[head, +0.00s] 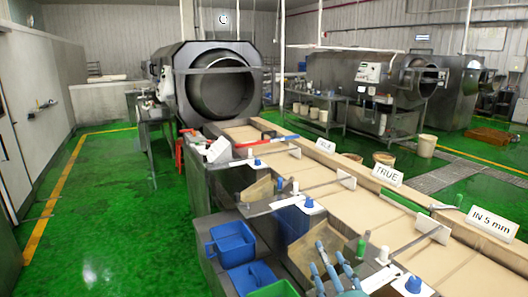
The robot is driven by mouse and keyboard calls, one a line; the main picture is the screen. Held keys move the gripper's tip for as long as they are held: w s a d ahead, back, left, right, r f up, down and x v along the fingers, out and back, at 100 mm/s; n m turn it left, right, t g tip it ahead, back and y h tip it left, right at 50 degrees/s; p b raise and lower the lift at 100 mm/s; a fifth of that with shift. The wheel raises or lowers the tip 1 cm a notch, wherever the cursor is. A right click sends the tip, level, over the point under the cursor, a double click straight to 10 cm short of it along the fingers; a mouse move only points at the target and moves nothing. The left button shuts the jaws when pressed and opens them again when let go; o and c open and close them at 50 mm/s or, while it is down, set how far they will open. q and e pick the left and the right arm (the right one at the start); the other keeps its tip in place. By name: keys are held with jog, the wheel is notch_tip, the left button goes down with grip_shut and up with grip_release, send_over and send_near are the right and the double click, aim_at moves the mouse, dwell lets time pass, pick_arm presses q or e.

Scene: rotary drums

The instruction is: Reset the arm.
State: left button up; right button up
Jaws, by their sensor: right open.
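The task names no separate object, only my arm. My right gripper (331,254) shows at the bottom, right of centre, as blue-grey fingers pointing up and away. Its fingers are spread, and I see nothing held between them. It appears in front of the near edge of the long tan-topped work table (345,206). Whether it touches the table cannot be told. The rest of the right arm is mostly cut off by the lower frame edge. My left gripper is not in view.
Blue bins (232,243) and a green bin (275,290) sit left of the gripper. White signs (387,175) and small tools stand along the table. A large rotary drum (220,92) is behind. Green floor (110,235) at left is clear.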

jog(key=s+d+f+m+g+h, duration=0.2)
jog(key=s+d+f+m+g, duration=0.15)
jog(key=s+f, duration=0.35)
jog(key=s+d+f+m+g+h, duration=0.25)
jog(key=s+f+m, duration=0.2)
jog(key=f, duration=0.35)
jog(key=s+f+m+g+y, duration=0.1)
jog(key=s+f+g, duration=0.35)
jog(key=s, duration=0.65)
jog(key=s+f+m+g+y, duration=0.1)
jog(key=s+f+g, duration=0.35)
jog(key=s, duration=0.65)
notch_tip(320, 180, down, 36)
jog(key=s+f+g+b, duration=0.1)
jog(key=s+b, duration=0.2)
jog(key=b, duration=0.6)
jog(key=s+d+f+b, duration=0.1)
jog(key=s+f+b, duration=0.1)
jog(key=s+f, duration=0.6)
jog(key=s+d+f+g+b, duration=0.1)
jog(key=s+f+b, duration=0.2)
jog(key=s+f, duration=0.5)
notch_tip(320, 180, down, 5)
jog(key=shift+s+d+r+b, duration=0.15)
jog(key=shift+s+d+b, duration=0.05)
jog(key=shift+s+b, duration=0.1)
